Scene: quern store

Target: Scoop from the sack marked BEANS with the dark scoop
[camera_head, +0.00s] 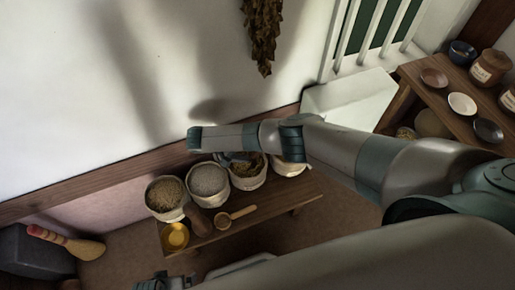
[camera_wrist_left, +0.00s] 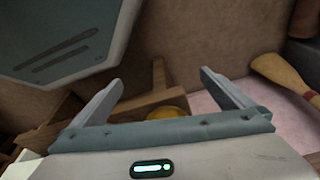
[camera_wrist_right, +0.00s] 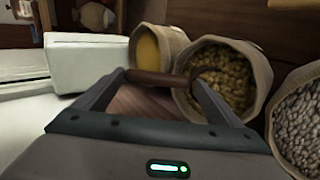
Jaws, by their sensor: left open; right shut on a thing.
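Several open sacks stand in a row on a low wooden bench (camera_head: 290,200). No sack marking is readable. In the right wrist view, one sack (camera_wrist_right: 258,68) holds yellow-brown pieces, and another (camera_wrist_right: 290,92) holds grey speckled beans; in the head view the speckled sack (camera_head: 208,198) is second from left. My right gripper (camera_wrist_right: 157,80) is shut on the brown handle of the dark scoop (camera_wrist_right: 168,81). The scoop reaches into the sack of yellow-brown pieces; its bowl is hard to make out. My left gripper (camera_wrist_left: 160,85) is open and empty, low in front of the bench.
A yellow round dish (camera_head: 175,236) and a pale wooden scoop (camera_head: 235,216) lie at the bench front. A broom (camera_head: 85,248) leans at left by a dark box (camera_head: 30,250). Shelves with bowls and jars stand at right. A wall is close behind the sacks.

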